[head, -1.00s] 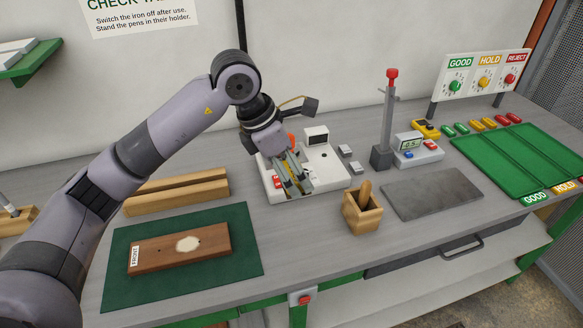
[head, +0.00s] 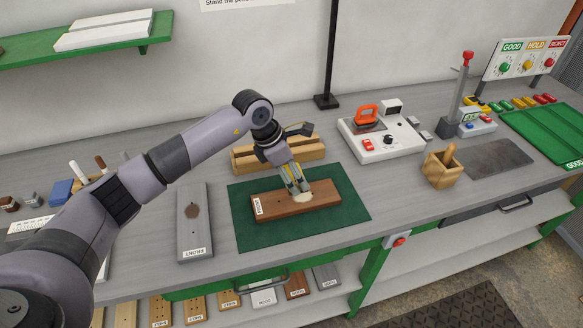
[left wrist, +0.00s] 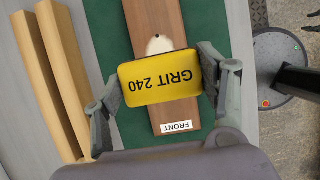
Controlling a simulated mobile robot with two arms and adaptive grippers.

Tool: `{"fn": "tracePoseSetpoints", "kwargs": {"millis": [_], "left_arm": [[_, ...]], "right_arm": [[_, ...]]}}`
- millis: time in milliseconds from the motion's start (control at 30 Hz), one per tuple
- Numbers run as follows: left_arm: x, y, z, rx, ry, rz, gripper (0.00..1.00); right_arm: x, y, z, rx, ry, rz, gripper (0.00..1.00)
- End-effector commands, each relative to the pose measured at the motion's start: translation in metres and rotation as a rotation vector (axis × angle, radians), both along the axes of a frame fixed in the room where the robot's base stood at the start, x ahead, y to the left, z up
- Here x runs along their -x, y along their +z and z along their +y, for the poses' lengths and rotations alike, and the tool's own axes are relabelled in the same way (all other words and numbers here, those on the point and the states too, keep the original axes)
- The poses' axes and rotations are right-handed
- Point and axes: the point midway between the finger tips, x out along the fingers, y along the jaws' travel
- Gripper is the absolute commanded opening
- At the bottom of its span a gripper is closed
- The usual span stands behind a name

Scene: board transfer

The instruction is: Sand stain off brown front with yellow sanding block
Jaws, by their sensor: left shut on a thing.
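The brown front (head: 268,204) lies on a green mat (head: 352,208), its FRONT label at the left end. A pale stain (head: 304,201) marks its face; it also shows in the left wrist view (left wrist: 160,46). My left gripper (head: 297,188) is over the board by the stain. In the left wrist view it is shut on the yellow sanding block (left wrist: 160,79), marked GRIT 240, one finger at each side. The block covers the board's middle and borders the stain; I cannot tell whether it touches the wood. Dark parts at the wrist view's upper right edge may be my right gripper.
A grey front (head: 194,230) with a dark mark lies left of the mat. Wooden bars (head: 250,160) lie behind it. Right of it stand a white station with an orange-handled tool (head: 380,150) and a wooden box (head: 441,172). Several boards fill the shelf below.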

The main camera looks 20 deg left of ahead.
Motion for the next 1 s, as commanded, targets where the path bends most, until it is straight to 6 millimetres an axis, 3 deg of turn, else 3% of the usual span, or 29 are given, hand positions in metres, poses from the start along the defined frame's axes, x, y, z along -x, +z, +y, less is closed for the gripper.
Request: {"fn": "tracePoseSetpoints", "kwargs": {"millis": [133,300,700,1000], "left_arm": [[0.000,-0.007,0.000,0.001,0.000,0.001,0.44],[0.001,-0.021,0.000,0.000,0.000,0.001,0.44],[0.000,-0.057,0.000,0.001,0.001,0.001,0.44],[0.000,-0.060,0.000,0.000,0.000,0.000,0.44]], "right_arm": [[-0.012,-0.003,-0.009,0.010,-0.005,-0.018,0.40],[-0.014,-0.010,-0.013,0.015,-0.003,-0.020,0.40],[-0.002,-0.027,0.003,-0.004,-0.001,-0.003,0.40],[-0.002,-0.028,0.004,-0.006,0.000,-0.004,0.40]]}}
